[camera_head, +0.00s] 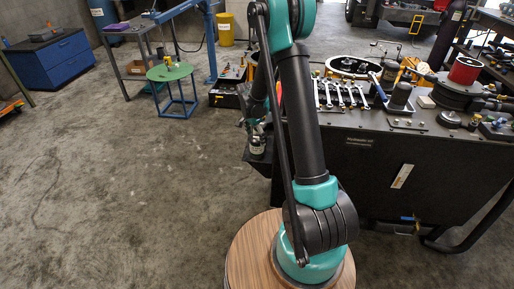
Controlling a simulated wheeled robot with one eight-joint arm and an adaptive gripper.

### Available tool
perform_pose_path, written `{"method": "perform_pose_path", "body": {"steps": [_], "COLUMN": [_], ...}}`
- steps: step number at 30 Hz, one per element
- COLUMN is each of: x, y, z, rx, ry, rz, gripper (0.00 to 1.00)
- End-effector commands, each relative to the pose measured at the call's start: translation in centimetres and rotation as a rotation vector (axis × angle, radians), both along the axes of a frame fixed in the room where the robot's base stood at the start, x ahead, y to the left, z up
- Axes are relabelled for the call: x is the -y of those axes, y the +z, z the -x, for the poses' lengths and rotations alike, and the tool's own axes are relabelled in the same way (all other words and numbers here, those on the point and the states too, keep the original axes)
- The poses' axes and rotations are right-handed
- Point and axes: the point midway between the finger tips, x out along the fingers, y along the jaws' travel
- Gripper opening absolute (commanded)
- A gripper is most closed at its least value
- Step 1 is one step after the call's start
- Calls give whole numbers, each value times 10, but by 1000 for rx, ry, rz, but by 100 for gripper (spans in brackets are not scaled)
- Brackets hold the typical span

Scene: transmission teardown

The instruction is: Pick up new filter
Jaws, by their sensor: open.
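My gripper (256,127) points down at the left end of the dark workbench, partly hidden behind my own arm.
The workbench (375,160) carries a row of wrenches (343,95), a red cylinder (464,70) and several metal parts. A green round stool (170,72), a blue cabinet (48,60) and a grey table stand at the back left. The concrete floor at left is clear.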

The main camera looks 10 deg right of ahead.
Motion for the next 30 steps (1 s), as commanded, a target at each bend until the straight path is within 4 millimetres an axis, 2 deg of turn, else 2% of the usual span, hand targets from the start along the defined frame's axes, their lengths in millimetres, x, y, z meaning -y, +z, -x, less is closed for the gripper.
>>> {"method": "perform_pose_path", "body": {"steps": [5,15,25,30], "x": [2,11,12,12], "y": [-10,-50,-56,-56], "z": [-1,-2,-2,-2], "rx": [0,0,0,0], "ry": [-1,-1,0,0], "rz": [0,0,0,0], "gripper": [83,83,83,64]}}
